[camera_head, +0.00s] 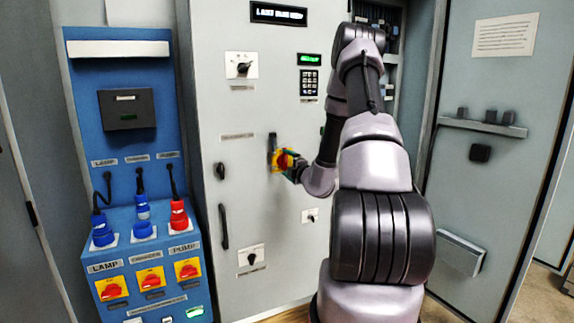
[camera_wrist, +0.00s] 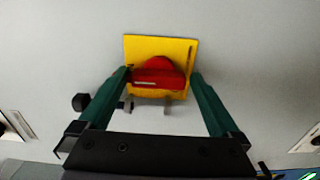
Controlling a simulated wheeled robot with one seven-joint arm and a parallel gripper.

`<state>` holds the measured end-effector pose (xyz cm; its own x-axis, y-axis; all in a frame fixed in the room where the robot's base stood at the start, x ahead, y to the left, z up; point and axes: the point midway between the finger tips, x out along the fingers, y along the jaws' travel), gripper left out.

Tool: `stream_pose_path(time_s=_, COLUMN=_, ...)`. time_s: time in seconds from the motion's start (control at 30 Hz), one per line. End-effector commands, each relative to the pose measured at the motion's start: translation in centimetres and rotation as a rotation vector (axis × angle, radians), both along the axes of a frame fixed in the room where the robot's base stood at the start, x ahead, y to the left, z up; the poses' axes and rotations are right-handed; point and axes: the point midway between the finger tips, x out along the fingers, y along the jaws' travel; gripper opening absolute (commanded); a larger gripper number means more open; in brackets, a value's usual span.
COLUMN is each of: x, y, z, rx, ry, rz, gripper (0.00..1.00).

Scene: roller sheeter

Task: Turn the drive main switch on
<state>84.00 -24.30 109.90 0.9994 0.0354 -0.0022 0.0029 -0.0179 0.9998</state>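The drive main switch appears to be the red rotary knob (camera_wrist: 158,70) on a yellow square plate (camera_wrist: 180,48) on the grey cabinet front. In the head view the yellow plate with its red knob (camera_head: 282,160) sits mid-height on the cabinet, partly covered by my gripper (camera_head: 292,168). In the wrist view my gripper (camera_wrist: 160,77) is open, with one green finger on each side of the knob. The knob's handle bar looks roughly level in that view. I cannot tell whether the fingers touch the knob.
A dark handle (camera_head: 272,143) stands just left of the plate. A blue panel (camera_head: 120,75) at the left carries three similar red switches, such as the pump one (camera_head: 188,271), and plugged cables. A grey open door (camera_head: 490,200) stands at the right.

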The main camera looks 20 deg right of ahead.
Motion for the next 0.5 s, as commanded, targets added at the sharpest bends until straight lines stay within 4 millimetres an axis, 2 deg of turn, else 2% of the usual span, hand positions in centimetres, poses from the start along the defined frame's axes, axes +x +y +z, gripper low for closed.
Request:
stream_pose_path(time_s=0.27, x=-0.2, y=0.0, z=0.1, rx=-0.002, ry=-0.001, rz=0.000, gripper=1.00)
stream_pose_path(time_s=0.37, x=-1.2, y=-0.1, z=0.0, rx=-0.003, ry=0.000, rz=-0.001, gripper=1.00)
stream_pose_path(time_s=0.5, x=-3.8, y=-0.2, z=0.0, rx=-0.001, ry=0.002, rz=-0.001, gripper=1.00)
